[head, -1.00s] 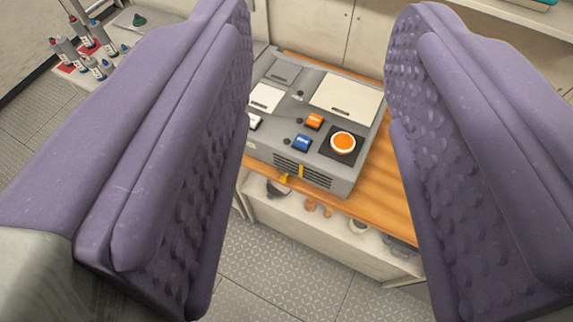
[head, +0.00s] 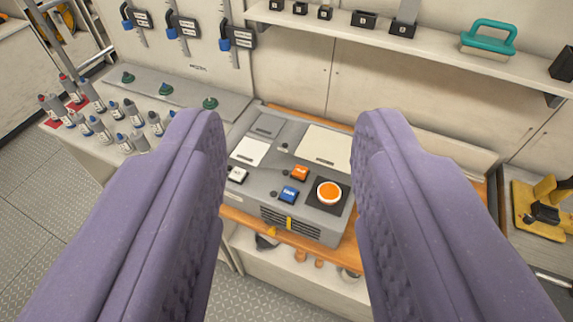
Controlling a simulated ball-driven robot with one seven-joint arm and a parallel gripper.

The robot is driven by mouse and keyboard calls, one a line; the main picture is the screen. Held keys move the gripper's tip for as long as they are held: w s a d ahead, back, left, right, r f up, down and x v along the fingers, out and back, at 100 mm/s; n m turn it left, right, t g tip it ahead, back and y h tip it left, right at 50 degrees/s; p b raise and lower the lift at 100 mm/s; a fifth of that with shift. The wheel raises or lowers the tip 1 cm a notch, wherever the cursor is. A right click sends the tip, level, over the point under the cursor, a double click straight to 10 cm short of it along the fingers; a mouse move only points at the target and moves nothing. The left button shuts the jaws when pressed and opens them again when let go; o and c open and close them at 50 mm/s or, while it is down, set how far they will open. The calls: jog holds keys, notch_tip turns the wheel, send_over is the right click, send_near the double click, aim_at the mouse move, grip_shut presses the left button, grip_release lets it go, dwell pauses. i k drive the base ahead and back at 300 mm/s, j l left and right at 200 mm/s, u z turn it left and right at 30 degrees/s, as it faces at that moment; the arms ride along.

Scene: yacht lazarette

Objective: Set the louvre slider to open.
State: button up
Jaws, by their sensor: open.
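A grey control box (head: 262,185) stands on a wooden counter, seen between my fingers. Another small yellow piece (head: 272,231) sits at the lower front edge. The top carries an orange button (head: 300,173), a blue button (head: 289,195), a white button (head: 238,175) and a big round orange button (head: 329,192) on a black plate. My gripper (head: 288,135), with purple padded fingers, is open and empty, apart from the box. The slider's markings are too small to read.
Several bottles (head: 98,128) stand on the left bench, near green cone-shaped items (head: 165,89). A shelf (head: 420,45) above holds black blocks and a teal-handled tool (head: 488,38). A yellow device (head: 541,207) stands at right. Floor (head: 55,215) shows at the left.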

aim_at(271, 232)
jog(key=i+l+u, duration=0.15)
jog(key=u, duration=0.3)
jog(key=l+u, duration=0.3)
jog(key=u, duration=0.2)
jog(key=i+l, duration=0.05)
